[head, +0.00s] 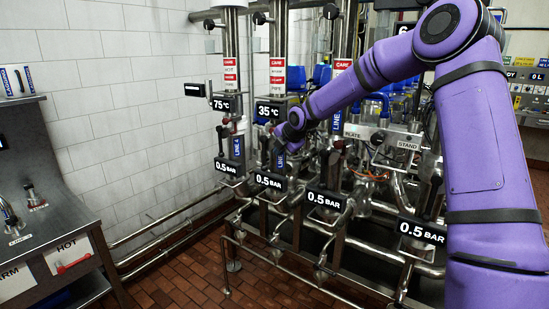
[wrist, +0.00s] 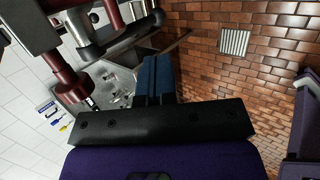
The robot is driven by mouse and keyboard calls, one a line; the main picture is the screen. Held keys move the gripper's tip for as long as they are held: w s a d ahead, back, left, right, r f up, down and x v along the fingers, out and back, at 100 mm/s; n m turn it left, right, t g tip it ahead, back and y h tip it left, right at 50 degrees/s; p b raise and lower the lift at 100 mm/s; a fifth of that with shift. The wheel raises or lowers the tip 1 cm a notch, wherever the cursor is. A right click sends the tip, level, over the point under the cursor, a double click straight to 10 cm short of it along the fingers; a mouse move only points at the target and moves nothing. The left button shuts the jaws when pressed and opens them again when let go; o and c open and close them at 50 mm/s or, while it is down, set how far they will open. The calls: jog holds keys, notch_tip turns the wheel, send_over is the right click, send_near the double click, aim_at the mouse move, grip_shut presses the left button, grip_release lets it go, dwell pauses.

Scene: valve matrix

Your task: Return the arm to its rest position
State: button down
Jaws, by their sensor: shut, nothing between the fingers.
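My purple arm reaches from the right side of the head view over to the valve pipes, with its wrist end (head: 293,127) in front of the pipe column under the 35 °C display. The fingers cannot be made out clearly there. In the wrist view, my gripper (wrist: 155,62) shows as two blue fingers side by side beyond a black palm bar. They are shut with nothing between them. A dark red and metal pipe fitting (wrist: 70,80) stands close to the left of the fingers, apart from them.
The valve rack has several pressure displays, such as the 0.5 bar one (head: 325,200), and low rails (head: 290,262). A metal counter (head: 50,215) with hot and warm controls stands at left. Brick floor (head: 190,275) between them is clear. The wrist view shows a floor drain (wrist: 234,42).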

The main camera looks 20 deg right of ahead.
jog(key=shift+s+d+r, duration=0.15)
jog(key=shift+s+r, duration=0.25)
jog(key=shift+r, duration=0.1)
jog(key=s+a+r+m+g+h, duration=0.1)
jog(key=s+r+m, duration=0.3)
jog(key=s, duration=0.5)
jog(key=s+r+m+h, duration=0.2)
jog(key=s+r+m, duration=0.25)
jog(key=s, duration=0.45)
jog(key=s+a+r+m+g+h, duration=0.1)
jog(key=s+r+m, duration=0.3)
jog(key=s, duration=0.5)
jog(key=s+d+m+y, duration=0.1)
jog(key=s+m, duration=1.1)
jog(key=s, duration=1.1)
jog(key=shift+s+d+f+y, duration=0.2)
jog(key=shift+s+f+y, duration=0.05)
jog(key=shift+y, duration=0.05)
